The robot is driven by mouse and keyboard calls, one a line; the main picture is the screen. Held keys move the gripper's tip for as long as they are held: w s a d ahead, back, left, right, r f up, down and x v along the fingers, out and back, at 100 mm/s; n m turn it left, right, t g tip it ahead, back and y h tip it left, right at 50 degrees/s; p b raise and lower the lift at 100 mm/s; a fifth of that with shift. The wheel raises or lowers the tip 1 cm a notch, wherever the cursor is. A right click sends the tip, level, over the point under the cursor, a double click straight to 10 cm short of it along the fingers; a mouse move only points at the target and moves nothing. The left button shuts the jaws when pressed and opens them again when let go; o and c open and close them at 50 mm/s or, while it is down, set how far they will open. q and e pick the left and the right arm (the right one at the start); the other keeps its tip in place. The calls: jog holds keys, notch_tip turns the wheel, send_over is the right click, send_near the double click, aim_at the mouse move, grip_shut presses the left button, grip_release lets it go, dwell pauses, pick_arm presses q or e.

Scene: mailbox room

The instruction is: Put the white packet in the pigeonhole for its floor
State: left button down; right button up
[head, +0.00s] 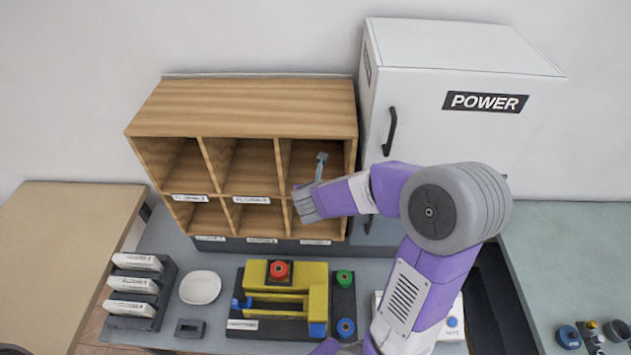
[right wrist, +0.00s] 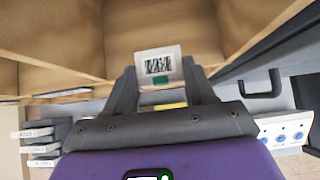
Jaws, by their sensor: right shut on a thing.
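The wooden pigeonhole unit (head: 245,105) has two rows of three openings, with small white labels on the ledges; the label text is too blurred to read surely. My right gripper (head: 320,167) is at the top right pigeonhole, its fingers reaching into the opening. In the right wrist view my right gripper (right wrist: 160,85) is shut on the white packet (right wrist: 143,54), which shows a barcode and a green patch. The packet is not clear in the head view. The wooden walls surround the packet in the wrist view. My left gripper is not in view.
A white POWER cabinet (head: 455,110) with a dark handle stands right of the unit. On the grey counter are a rack of labelled white blocks (head: 135,283), a white dish (head: 200,287) and a yellow device (head: 318,300) with a red button. My right arm crosses in front of the cabinet.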

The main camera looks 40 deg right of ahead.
jog(key=w+d+p, duration=0.1)
jog(key=w+d, duration=0.1)
jog(key=w, duration=0.1)
jog(key=shift+d, duration=0.35)
jog(key=shift+a+f, duration=0.1)
jog(key=shift+f, duration=0.7)
jog(key=shift+s+r, duration=0.1)
jog(key=shift+s, duration=0.05)
jog(key=shift+a, duration=0.1)
jog(key=shift+f+b, duration=0.2)
jog(key=shift+b, duration=0.25)
jog(key=o, duration=1.1)
jog(key=shift+o, duration=0.2)
